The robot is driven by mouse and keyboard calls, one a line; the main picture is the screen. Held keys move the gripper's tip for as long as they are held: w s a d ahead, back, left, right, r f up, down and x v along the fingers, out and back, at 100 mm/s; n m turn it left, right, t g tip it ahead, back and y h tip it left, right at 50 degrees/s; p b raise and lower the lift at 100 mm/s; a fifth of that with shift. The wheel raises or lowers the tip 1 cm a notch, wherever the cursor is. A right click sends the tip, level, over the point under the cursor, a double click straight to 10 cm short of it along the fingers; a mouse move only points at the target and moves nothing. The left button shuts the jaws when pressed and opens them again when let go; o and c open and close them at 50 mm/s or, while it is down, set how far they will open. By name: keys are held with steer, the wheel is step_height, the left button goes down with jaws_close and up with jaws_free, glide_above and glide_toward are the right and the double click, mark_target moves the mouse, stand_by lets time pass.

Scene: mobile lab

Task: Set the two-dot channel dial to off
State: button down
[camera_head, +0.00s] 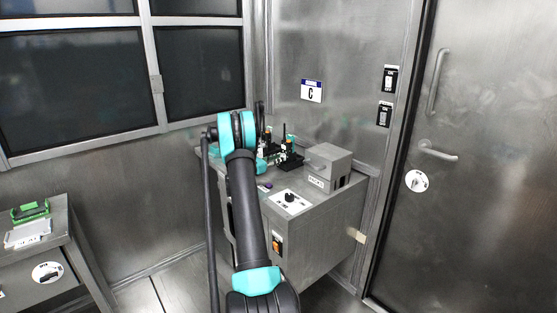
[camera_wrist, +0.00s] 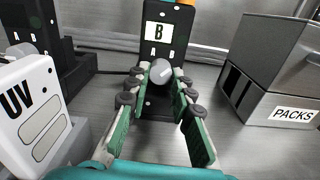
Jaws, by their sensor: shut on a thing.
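In the wrist view a black upright unit with a white plate marked B (camera_wrist: 158,30) stands straight ahead. A round silver-grey dial (camera_wrist: 161,69) with a pale line sits on its front. My gripper (camera_wrist: 161,75) has its green-padded fingers on both sides of this dial, closed on it at the tips. Small pale marks show on the unit, but I cannot tell for sure which are channel dots or where off is. In the head view the black units (camera_head: 289,155) stand on the cabinet top; my arm hides most of the gripper there.
A white device marked UV (camera_wrist: 35,115) stands close on the left, with another black unit (camera_wrist: 40,50) behind it. A grey box marked PACKS (camera_wrist: 270,75) stands on the right. A white plate with a black knob (camera_head: 290,201) lies nearer on the cabinet.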

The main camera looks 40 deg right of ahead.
steer(key=shift+n, duration=0.4)
steer(key=n, duration=0.3)
steer(key=shift+n, duration=1.9)
steer(key=c, duration=1.3)
jaws_free()
